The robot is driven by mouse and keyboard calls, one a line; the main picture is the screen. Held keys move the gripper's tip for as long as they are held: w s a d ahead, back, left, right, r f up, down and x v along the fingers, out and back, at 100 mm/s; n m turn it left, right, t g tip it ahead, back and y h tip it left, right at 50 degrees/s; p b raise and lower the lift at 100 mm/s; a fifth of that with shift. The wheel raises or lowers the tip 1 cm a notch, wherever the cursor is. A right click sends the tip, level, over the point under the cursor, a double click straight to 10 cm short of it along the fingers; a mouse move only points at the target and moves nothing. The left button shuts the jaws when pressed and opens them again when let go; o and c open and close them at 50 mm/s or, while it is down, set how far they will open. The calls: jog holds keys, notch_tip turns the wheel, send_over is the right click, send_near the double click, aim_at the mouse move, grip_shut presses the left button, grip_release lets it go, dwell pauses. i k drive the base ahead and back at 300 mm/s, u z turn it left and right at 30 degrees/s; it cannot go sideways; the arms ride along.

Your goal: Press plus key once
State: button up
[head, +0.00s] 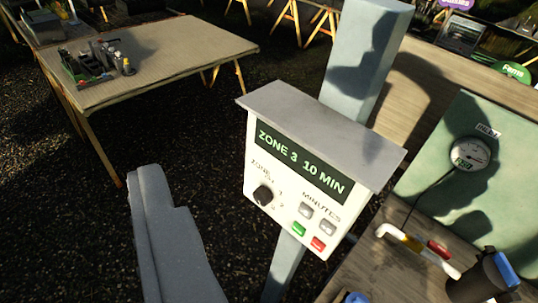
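A white controller box (285,205) with a grey sloped lid (320,130) is fixed to a pale blue-grey post (368,55). Its display (300,162) reads "ZONE 3 10 MIN". Under the "MINUTES" label are two grey keys, a left one (305,210) and a right one (328,227); I cannot read which is plus. Below them are a green key (298,229) and a red key (318,243). A black zone knob (263,195) is at the left. My gripper (165,225) shows as a grey form left of the box, apart from it; its opening cannot be made out.
A wooden table (160,55) with small tools stands at the back left. At the right, a green panel with a round gauge (469,153) stands by a wooden bench, with a pipe with a red handle (438,249) and a dark cup (480,280). Dark gravel lies between.

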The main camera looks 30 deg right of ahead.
aim_at(325, 225)
jog(key=z, duration=0.65)
jog(key=k, duration=0.45)
jog(key=z, duration=0.2)
jog(key=i, duration=0.5)
